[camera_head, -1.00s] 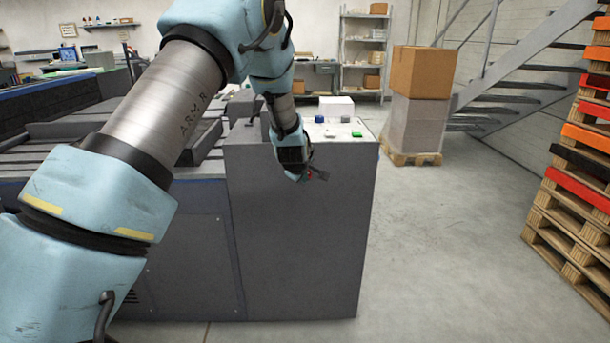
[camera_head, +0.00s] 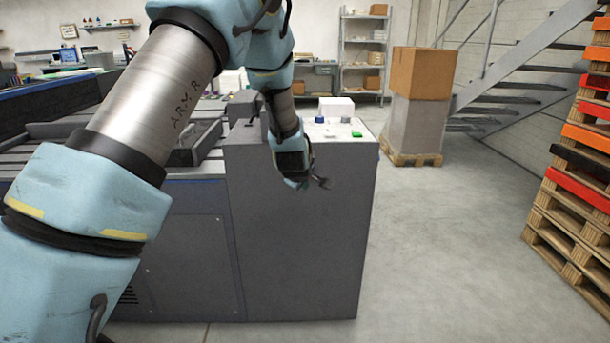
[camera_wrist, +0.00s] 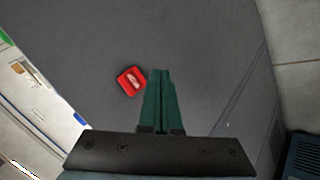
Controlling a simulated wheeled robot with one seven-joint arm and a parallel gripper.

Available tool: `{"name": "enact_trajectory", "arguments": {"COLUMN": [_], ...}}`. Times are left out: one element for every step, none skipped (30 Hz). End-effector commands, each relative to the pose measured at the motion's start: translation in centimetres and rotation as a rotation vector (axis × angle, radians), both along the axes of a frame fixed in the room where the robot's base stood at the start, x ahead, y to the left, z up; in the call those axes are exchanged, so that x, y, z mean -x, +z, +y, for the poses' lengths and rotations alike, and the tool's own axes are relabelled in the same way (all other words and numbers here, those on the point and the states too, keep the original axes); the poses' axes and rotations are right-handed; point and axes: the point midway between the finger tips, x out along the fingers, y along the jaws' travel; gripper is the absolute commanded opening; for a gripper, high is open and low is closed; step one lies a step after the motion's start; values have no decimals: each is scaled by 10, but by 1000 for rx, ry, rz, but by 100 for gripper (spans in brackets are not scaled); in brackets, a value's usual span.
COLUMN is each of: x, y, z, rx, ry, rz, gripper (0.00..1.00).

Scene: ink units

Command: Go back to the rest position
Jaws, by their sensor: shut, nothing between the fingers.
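My gripper (camera_head: 320,184) is in front of the near face of the grey machine cabinet (camera_head: 300,250), below its top edge. In the wrist view its two green fingers (camera_wrist: 160,75) are together with nothing between them. A red square part with a pale centre (camera_wrist: 131,81) shows on the grey surface just left of the fingertips in the wrist view. In the head view my gripper is small and dark, and the red part does not show there.
The cabinet top carries a green button (camera_head: 357,134), a blue knob (camera_head: 319,119) and a white box (camera_head: 336,106). A carton stack (camera_head: 422,72) stands on a pallet behind. Stacked pallets (camera_head: 580,180) line the right side. The floor (camera_head: 450,250) between is clear.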

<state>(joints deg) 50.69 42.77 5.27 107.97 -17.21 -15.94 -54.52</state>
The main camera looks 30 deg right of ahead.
Motion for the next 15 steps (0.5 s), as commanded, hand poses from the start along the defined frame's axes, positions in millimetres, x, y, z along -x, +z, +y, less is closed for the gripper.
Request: {"name": "enact_trajectory", "arguments": {"x": [0, 0, 0, 0, 0, 0, 0, 0, 0, -1, -2, -4, -6, -8, -10], "y": [0, 0, 0, 0, 0, 0, 0, 0, 0, 1, 3, 7, 10, 15, 22], "z": [0, 0, 0, 0, 0, 0, 0, 0, 1, 3, 6, 14, 23, 34, 53], "rx": [0, 0, 0, 0, 0, 0, 0, 0, -1, -4, -9, -21, -34, -52, -81], "ry": [0, 0, 0, 0, 0, 0, 0, 0, 0, 0, -1, -1, -3, -7, -14], "rz": [0, 0, 0, 0, 0, 0, 0, 0, 1, 0, 1, 2, 6, 8, 15], "gripper": [0, 0, 0, 0, 0, 0, 0, 0, 0, 0, 0, 0, 0, 0, 0]}}
